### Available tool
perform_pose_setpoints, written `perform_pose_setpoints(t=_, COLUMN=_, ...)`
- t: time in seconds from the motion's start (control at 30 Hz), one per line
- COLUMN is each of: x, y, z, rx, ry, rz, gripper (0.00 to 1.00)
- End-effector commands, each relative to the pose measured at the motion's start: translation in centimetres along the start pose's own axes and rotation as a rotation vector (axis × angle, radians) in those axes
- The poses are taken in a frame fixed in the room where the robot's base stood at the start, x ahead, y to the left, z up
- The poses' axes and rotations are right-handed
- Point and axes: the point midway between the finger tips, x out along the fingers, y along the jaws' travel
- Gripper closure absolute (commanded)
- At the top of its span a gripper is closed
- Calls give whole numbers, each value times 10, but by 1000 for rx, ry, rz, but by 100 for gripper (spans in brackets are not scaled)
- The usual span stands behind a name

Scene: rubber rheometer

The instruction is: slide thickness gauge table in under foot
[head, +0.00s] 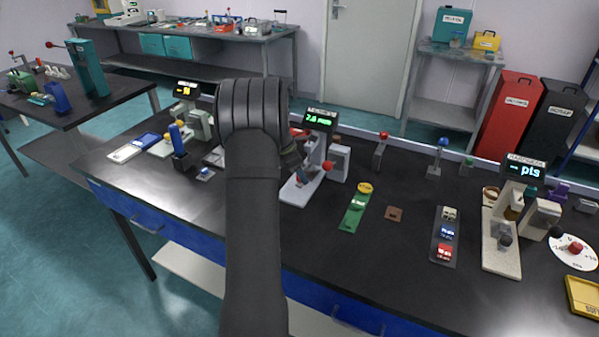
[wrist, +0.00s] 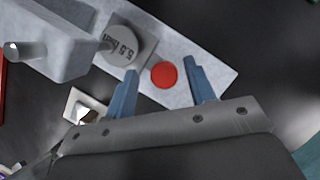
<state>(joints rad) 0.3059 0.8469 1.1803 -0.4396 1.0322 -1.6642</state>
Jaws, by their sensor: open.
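The thickness gauge (head: 338,162) stands in the middle of the bench, with a green-lit display (head: 319,120) and a pale base (head: 300,190). A red round knob (head: 328,166) shows at its front in the head view. In the wrist view a red disc (wrist: 164,75) lies on the pale plate (wrist: 205,68), beside a grey round piece (wrist: 130,47) marked in mm. My gripper (wrist: 160,69) is open, its blue fingers on either side of the red disc in the picture. I cannot tell how far above it they are. My arm hides part of the gauge in the head view.
A green strip (head: 353,212) and a brown square (head: 394,214) lie right of the gauge. A dark tray (head: 445,240) and a second instrument (head: 503,235) stand farther right. A blue-handled tool (head: 180,145) stands left of my arm. Bare bench lies in front of the strip.

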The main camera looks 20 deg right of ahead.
Motion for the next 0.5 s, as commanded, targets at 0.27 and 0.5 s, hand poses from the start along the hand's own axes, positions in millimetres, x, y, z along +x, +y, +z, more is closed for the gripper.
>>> perform_pose_setpoints(t=0.27, x=-35, y=0, z=0, rx=0, ry=0, rz=3, gripper=50)
perform_pose_setpoints(t=0.5, x=-95, y=0, z=0, rx=0, ry=-1, rz=4, gripper=50)
